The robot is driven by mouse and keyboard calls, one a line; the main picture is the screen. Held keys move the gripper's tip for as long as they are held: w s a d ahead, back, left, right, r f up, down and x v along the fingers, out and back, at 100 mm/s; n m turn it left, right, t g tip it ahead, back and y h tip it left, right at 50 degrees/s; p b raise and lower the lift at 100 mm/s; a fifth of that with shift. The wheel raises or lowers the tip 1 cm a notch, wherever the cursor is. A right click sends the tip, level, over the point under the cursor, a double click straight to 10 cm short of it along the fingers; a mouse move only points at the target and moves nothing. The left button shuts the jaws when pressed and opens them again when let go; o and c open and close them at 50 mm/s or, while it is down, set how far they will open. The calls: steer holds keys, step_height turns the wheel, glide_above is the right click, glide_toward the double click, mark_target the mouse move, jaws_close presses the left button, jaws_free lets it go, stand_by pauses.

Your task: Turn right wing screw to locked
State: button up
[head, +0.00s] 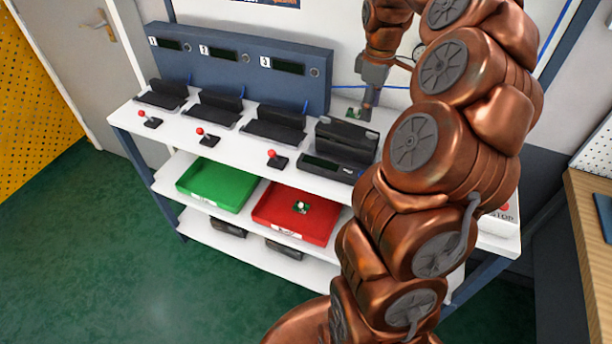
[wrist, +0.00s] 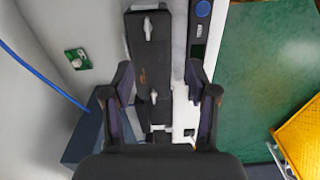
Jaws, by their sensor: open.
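The other wing screw (wrist: 154,97) is lower, between my fingers in the picture and looking small. The wrist view is turned, with its top toward the bench's right end. My gripper (wrist: 159,70) is open and empty above the device. In the head view my gripper (head: 368,101) is behind it.
A small green board (wrist: 77,59) lies beside the device, near a blue cable (wrist: 40,75). Several black fixtures and red-knobbed levers (head: 277,159) line the bench, before a blue display panel (head: 240,62). Green (head: 217,184) and red (head: 296,218) trays sit on the shelf below.

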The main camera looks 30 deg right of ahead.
steer(key=s+a+m, duration=0.1)
steer(key=s+a, duration=0.4)
steer(key=a, duration=0.7)
steer(key=s+a+m+b, duration=0.1)
steer(key=s+a, duration=0.4)
steer(key=a, duration=0.7)
steer(key=shift+s+a+f+g, duration=0.15)
steer(key=shift+s+a+g, duration=0.2)
steer(key=shift+s+g, duration=0.05)
steer(key=shift+s, duration=0.1)
steer(key=s+a+f+m, duration=0.2)
steer(key=s, duration=0.4)
steer(key=s+a+f+m+g, duration=0.1)
steer(key=s+a+f+m, duration=0.1)
steer(key=s, duration=0.5)
steer(key=shift+s+a+f+m, duration=0.15)
steer(key=shift+a+f+m, duration=0.25)
steer(key=shift+a, duration=0.3)
steer(key=shift+c, duration=0.2)
